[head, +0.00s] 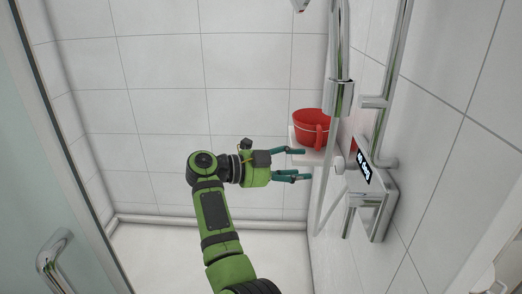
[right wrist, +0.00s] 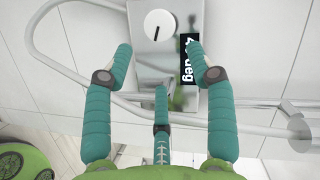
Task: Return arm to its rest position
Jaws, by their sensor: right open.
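My right arm, green with dark joints, reaches up and to the right in the head view. Its gripper (head: 304,165) has teal fingers spread apart with nothing between them, pointing at the shower unit (head: 378,196) on the right wall. In the right wrist view the open gripper (right wrist: 159,52) faces the metal unit's white round knob (right wrist: 160,24), which lies just beyond the fingertips and looks untouched. A black display (right wrist: 189,62) reading "deg" is partly hidden by one finger. My left gripper is not in view.
A red bucket (head: 313,128) stands on a small white shelf (head: 307,157) close to the upper finger. Chrome pipes (head: 340,62) run up the right wall. A glass door with a chrome handle (head: 52,256) is at left. Space left of my arm is clear.

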